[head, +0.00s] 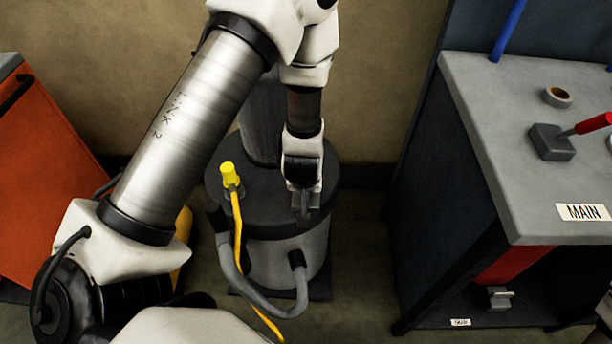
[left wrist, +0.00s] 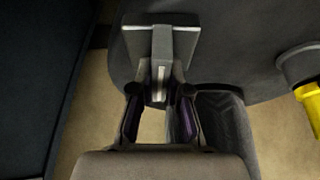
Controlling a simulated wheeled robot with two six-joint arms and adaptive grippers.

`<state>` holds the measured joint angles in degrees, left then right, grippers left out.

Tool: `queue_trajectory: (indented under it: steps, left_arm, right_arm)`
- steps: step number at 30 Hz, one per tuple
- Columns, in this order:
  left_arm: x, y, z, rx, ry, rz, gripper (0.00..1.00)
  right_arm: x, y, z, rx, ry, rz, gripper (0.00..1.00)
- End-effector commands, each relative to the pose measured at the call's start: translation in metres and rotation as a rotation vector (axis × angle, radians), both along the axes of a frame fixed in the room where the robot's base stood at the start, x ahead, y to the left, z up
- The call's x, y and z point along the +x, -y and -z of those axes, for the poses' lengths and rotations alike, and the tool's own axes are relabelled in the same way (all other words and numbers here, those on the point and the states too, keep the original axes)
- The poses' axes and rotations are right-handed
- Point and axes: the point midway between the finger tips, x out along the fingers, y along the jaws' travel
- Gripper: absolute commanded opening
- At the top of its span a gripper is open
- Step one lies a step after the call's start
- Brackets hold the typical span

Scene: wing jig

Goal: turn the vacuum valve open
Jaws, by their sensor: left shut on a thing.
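A dark grey drum (head: 270,250) with a round lid (head: 262,195) stands on the floor in the middle of the head view. In the left wrist view a grey block with a narrow grey bar (left wrist: 161,68) sits at the drum's edge; it looks like the valve and its handle. My left gripper (head: 302,208) reaches down at the lid's right front edge. In the left wrist view its fingers (left wrist: 160,98) are shut around the bar's near end. The exact contact is partly hidden by the fingers.
A yellow fitting (head: 228,174) with a yellow hose stands on the lid's left side; a grey hose (head: 252,293) loops in front. At right is a grey bench (head: 475,85) with a tape roll (head: 557,97), a red-handled switch (head: 552,142) and a MAIN label. An orange cabinet (head: 40,190) is at left.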

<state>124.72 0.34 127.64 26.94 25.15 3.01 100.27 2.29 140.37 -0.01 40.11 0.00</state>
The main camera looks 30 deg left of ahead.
Motion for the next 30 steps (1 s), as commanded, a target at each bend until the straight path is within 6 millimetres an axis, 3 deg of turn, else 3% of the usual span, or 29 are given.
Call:
queue_trajectory:
  steps: [17,18,20,30]
  left_arm:
    - [0.0008,-0.0001,0.0,0.0,0.002,-0.044,0.0]
    - [0.0008,-0.0001,-0.0001,0.0,0.002,-0.044,0.19]
    - [0.0008,-0.0001,-0.0001,0.0,0.002,-0.044,0.4]
    - [-0.0002,0.0005,-0.0025,0.0,0.001,-0.042,0.41]
  right_arm:
    - [0.0,0.0,-0.0034,0.0,0.0,0.0,0.4]
    - [0.0,0.0,-0.0034,0.0,0.0,0.0,0.4]
    - [0.0,0.0,-0.0034,0.0,0.0,0.0,0.4]
    - [0.0,0.0,-0.0036,0.0,0.0,0.0,0.4]
